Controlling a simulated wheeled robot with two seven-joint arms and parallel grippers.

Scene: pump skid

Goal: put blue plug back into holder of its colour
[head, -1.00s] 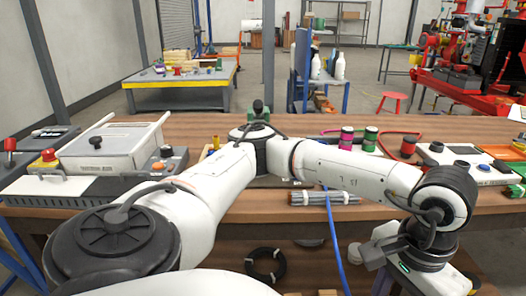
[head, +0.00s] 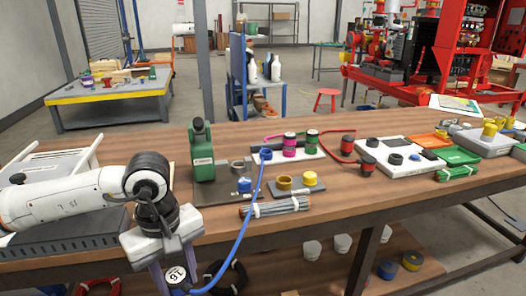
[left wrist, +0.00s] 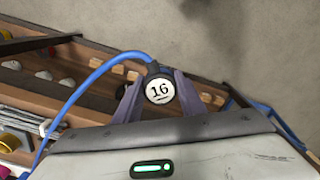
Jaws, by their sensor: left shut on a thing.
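My left gripper (head: 174,268) is shut on the blue plug (head: 177,276), a round piece with a white face marked 16, in front of the bench's near edge. In the left wrist view the plug (left wrist: 160,91) sits between the two fingers with its face showing. Its blue cable (head: 241,247) loops up over the bench to a blue-topped round piece (head: 266,154) at the left end of a pale rail (head: 277,160). I cannot tell whether that piece is the blue holder. My right gripper is not in view.
Magenta (head: 290,144) and green (head: 312,142) round pieces stand on the rail. A lower shelf (head: 320,272) holds coils and pots.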

